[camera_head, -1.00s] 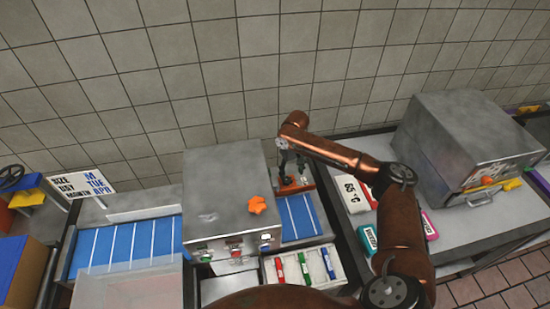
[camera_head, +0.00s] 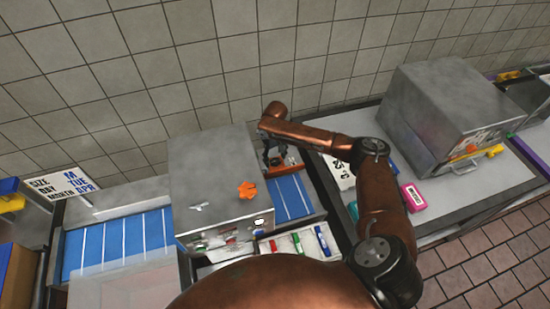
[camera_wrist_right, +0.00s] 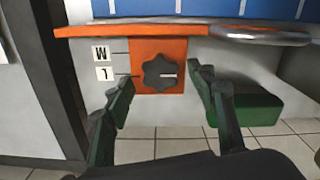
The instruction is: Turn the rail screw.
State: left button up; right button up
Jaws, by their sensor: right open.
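The rail screw, a dark star-shaped knob (camera_wrist_right: 160,73) with a white mark on its right, sits on an orange plate (camera_wrist_right: 143,52) in the right wrist view. Labels reading M (camera_wrist_right: 101,53) and L (camera_wrist_right: 104,73) appear upside down beside the plate. My right gripper (camera_wrist_right: 161,79) is open. Its dark green fingers lie on either side of the knob, with gaps visible. In the head view my right gripper (camera_head: 273,155) is small and dark above the orange rail (camera_head: 286,170); the knob cannot be made out there. My left gripper is out of view.
A grey metal box (camera_head: 212,180) with an orange knob on top stands over the blue belt (camera_head: 120,240), close left of my right gripper. A tray (camera_head: 285,244) with colored markers is in front. A grey oven-like box (camera_head: 450,100) stands on the right table.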

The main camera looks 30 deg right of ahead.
jog(key=shift+w, duration=0.1)
jog(key=c, duration=1.2)
jog(key=shift+o, duration=0.2)
